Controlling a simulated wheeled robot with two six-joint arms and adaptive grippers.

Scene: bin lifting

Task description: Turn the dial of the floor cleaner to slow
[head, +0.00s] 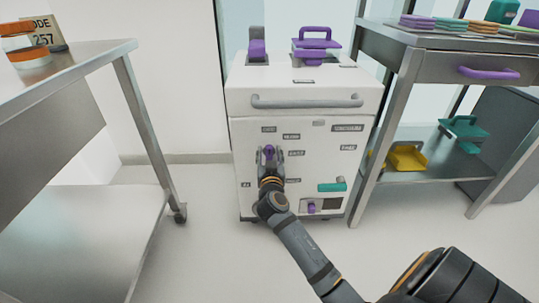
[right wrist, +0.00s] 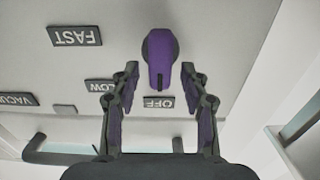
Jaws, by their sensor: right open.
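The white floor cleaner (head: 245,100) stands against the back wall, its front facing me. Its purple dial (head: 268,151) is on the upper left of the front panel. In the right wrist view, which is upside down, the dial (right wrist: 159,52) has its narrow end at the OFF label (right wrist: 158,102). The partly hidden SLOW label (right wrist: 99,86) and the FAST label (right wrist: 75,36) lie to the left. My right gripper (head: 269,160) is open at the dial, one finger on each side, with visible gaps. My left gripper is not in view.
A metal table (head: 70,58) stands at the left, and a metal cart (head: 430,66) with a purple-handled drawer stands close on the right. A grey bar handle (head: 306,102) crosses the cleaner above the dial. A teal handle (head: 332,187) and a purple knob (head: 311,208) sit lower right.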

